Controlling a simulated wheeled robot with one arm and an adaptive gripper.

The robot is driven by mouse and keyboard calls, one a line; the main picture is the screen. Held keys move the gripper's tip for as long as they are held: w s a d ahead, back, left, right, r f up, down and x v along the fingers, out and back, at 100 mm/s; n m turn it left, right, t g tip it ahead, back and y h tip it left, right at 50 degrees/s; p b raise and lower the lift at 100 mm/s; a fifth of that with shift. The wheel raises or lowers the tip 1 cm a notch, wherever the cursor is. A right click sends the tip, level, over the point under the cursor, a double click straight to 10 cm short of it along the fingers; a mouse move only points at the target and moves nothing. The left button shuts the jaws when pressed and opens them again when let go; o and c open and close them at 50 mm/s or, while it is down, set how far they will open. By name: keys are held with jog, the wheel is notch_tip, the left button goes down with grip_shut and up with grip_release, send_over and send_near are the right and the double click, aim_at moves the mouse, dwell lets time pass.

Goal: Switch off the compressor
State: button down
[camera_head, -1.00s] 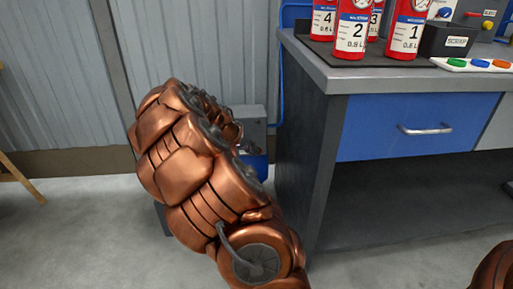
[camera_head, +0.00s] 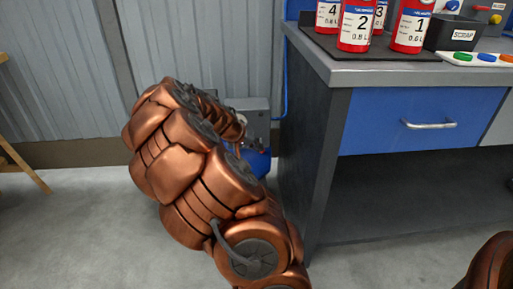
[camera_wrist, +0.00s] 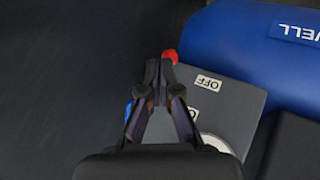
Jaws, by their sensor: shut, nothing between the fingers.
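The compressor shows in the head view as a grey box (camera_head: 250,117) with a blue tank (camera_head: 259,162), on the floor left of the bench and partly behind my arm. In the wrist view its grey panel (camera_wrist: 232,101) carries an OFF label (camera_wrist: 208,82), with the blue tank (camera_wrist: 240,45) beyond. A red button (camera_wrist: 171,56) stands at the panel's edge near the OFF label. A blue part (camera_wrist: 128,113) is mostly hidden behind my gripper (camera_wrist: 161,69). My gripper is shut and empty, its tips just below the red button in the picture. I cannot tell whether they touch it.
A corrugated wall (camera_head: 190,45) is behind.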

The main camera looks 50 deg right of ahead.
jog(key=shift+r, duration=0.5)
jog(key=s+a+r+p, duration=0.1)
jog(key=a+r+p, duration=0.1)
jog(key=a, duration=1.1)
jog(key=shift+s+a+r+p, duration=0.35)
jog(key=shift+p, duration=0.1)
jog(key=s+a+r+n+y+p, duration=0.2)
jog(key=s+a+r+n+p, duration=0.2)
jog(key=a+r+p, duration=0.6)
jog(key=s+a+r+n+y+p, duration=0.3)
jog(key=s+a+r+p, duration=0.6)
jog(key=r+p, duration=0.7)
jog(key=s+a+r+n+y+p, duration=0.3)
jog(key=s+a+r+p, duration=0.3)
jog(key=a+r+p, duration=0.6)
notch_tip(320, 180, up, 5)
jog(key=shift+s+a+f+n+p, duration=0.2)
jog(key=shift+a+n+p, duration=0.05)
jog(key=shift+n+p, duration=0.65)
